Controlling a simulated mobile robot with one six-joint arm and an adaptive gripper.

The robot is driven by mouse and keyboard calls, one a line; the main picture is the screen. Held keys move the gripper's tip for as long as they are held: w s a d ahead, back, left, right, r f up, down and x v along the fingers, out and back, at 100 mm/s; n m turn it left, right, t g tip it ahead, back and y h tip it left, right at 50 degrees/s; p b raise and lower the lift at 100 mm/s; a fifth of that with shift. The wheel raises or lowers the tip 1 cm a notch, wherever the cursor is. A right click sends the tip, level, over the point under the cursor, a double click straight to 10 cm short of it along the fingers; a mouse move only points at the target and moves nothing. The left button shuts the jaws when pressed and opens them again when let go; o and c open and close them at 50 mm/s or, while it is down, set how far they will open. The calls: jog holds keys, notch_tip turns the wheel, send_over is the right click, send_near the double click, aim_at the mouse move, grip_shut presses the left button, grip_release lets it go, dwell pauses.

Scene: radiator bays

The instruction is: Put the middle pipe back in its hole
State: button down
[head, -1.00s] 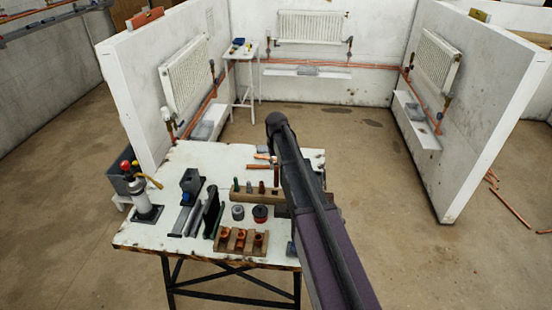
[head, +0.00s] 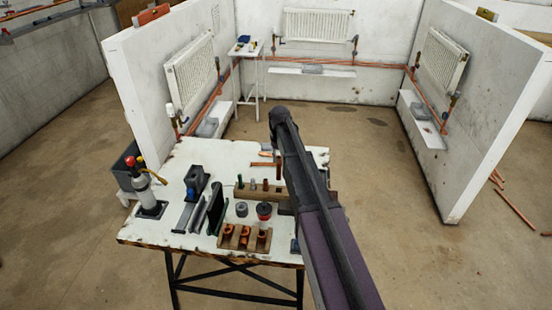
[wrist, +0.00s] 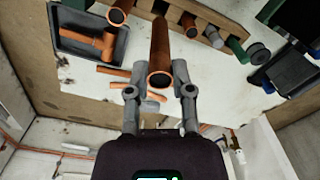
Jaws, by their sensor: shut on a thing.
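My gripper (wrist: 159,92) is shut on a copper pipe (wrist: 160,50) in the wrist view. The pipe's open near end shows between the fingertips, and its far end points toward the wooden rack (wrist: 205,25). I cannot tell whether that end touches the rack. The rack holds several upright short pieces, among them a copper one (wrist: 189,21), a grey one (wrist: 213,36) and a green one (wrist: 238,48). In the head view the rack (head: 247,194) stands on the white table, and my arm covers its right end and the gripper. An upright reddish pipe (head: 279,171) shows beside my arm.
A wooden block with copper fittings (head: 243,240) lies in front of the rack. A blowtorch (head: 146,192) stands at the table's left. A tray with copper fittings (wrist: 88,38) shows in the wrist view.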

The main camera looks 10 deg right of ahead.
aim_at(279, 176)
jog(key=shift+f, duration=0.1)
jog(key=shift+f+b, duration=2.3)
jog(key=shift+b, duration=0.1)
jog(key=shift+f, duration=0.1)
jog(key=shift+s+f+b, duration=0.15)
jog(key=shift+f+b, duration=0.1)
jog(key=shift+b, duration=0.1)
jog(key=shift+f+b, duration=0.55)
jog(key=shift+f, duration=0.15)
jog(key=shift+f+b, duration=1.25)
jog(key=shift+b, duration=0.15)
jog(key=shift+f, duration=0.1)
